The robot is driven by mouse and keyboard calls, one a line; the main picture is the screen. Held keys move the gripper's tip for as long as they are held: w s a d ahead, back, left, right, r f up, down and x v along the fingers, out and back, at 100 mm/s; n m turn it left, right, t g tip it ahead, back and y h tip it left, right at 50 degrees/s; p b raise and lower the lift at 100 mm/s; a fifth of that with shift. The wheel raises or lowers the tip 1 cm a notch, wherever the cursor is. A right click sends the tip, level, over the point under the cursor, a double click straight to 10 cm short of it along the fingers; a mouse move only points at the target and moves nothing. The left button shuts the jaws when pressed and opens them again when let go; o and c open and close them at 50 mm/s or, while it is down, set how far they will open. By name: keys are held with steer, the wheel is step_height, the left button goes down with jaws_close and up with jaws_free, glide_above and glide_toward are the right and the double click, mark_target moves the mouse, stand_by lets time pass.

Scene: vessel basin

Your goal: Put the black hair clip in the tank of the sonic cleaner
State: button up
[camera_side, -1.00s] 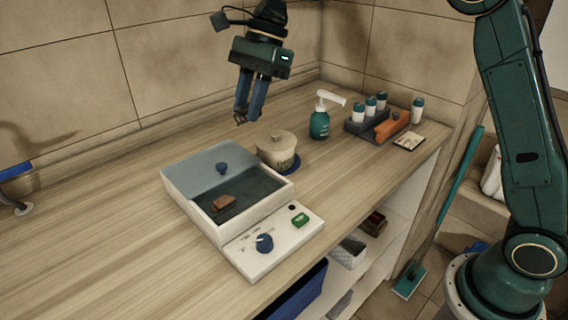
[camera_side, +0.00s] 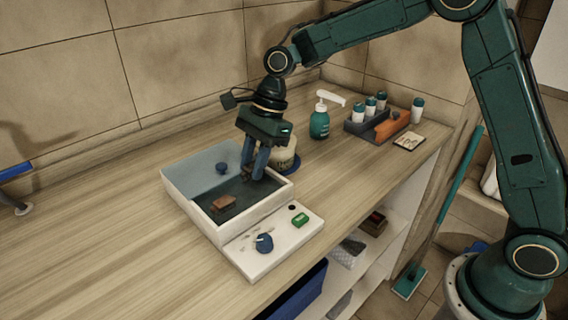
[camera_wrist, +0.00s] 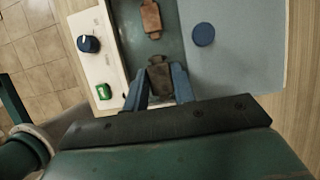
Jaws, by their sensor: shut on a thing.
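The sonic cleaner (camera_side: 214,232) is a white box on the counter with a dark tank (camera_side: 240,203) open at the front. A blue-grey lid (camera_side: 200,172) with a blue knob covers the back part. My gripper (camera_side: 252,176) points down over the right part of the tank. It is shut on the black hair clip (camera_wrist: 160,77), which shows as a dark piece between the blue fingers (camera_wrist: 161,88) in the wrist view. In the side view the clip is hard to make out. I cannot tell its exact height above the tank floor.
A brown block-like item (camera_side: 222,202) lies in the tank, and it shows in the wrist view (camera_wrist: 151,18). A control panel (camera_side: 270,250) with a blue dial and green switch adjoins it. A beige jar (camera_side: 286,157) stands close behind my gripper. A soap bottle (camera_side: 319,122) stands farther right.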

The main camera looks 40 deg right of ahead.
steer(key=shift+f, duration=2.2)
steer(key=shift+f, duration=0.15)
steer(key=o, duration=0.6)
steer(key=shift+o, duration=0.2)
steer(key=shift+r, duration=0.2)
steer(key=v, duration=1.2)
